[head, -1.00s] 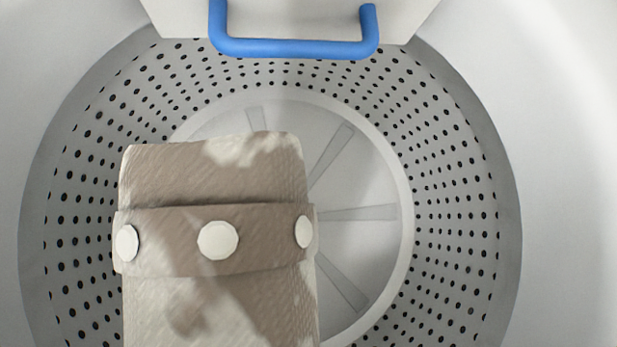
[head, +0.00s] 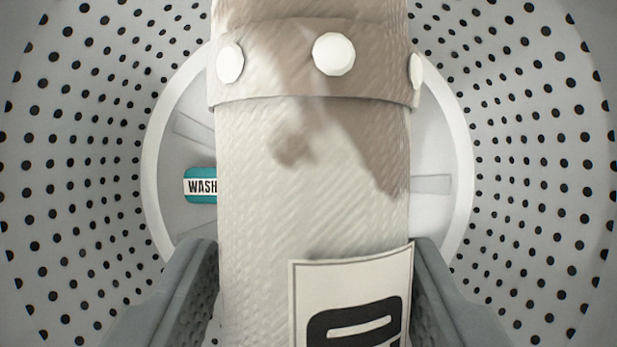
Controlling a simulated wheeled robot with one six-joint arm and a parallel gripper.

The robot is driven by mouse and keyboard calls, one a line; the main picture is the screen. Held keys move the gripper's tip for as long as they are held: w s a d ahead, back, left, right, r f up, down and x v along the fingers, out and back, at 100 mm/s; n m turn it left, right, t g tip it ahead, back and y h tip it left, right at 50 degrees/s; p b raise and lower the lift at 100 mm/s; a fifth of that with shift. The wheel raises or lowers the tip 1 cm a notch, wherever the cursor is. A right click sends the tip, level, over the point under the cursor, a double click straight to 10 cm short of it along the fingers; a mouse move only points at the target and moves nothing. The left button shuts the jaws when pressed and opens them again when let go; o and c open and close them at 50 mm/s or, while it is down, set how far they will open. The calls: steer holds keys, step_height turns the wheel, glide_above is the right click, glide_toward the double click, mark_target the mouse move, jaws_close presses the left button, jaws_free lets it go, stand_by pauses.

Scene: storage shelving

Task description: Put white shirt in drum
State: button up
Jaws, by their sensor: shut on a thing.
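The white shirt (head: 340,200) is a rolled, off-white bundle with brown stains, a band with white buttons and a label with dark print at its lower end. My gripper (head: 318,265) is shut on the shirt, one grey finger on each side of it. The drum (head: 530,130) surrounds them, with a perforated grey wall. The shirt is held over the round drum floor and hides its middle. I cannot tell how far the shirt is above the floor.
A teal item marked "WASH" (head: 201,186) lies on the drum floor (head: 432,215), left of the shirt and partly hidden by it. Raised ribs radiate across the floor. The perforated wall rises on both sides.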

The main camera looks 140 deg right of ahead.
step_height(320, 180, down, 17)
steer(key=shift+f, duration=0.1)
stand_by(0.6)
steer(key=shift+f, duration=0.55)
steer(key=o, duration=1)
steer(key=shift+o, duration=0.2)
steer(key=shift+r, duration=0.65)
steer(key=v, duration=1.2)
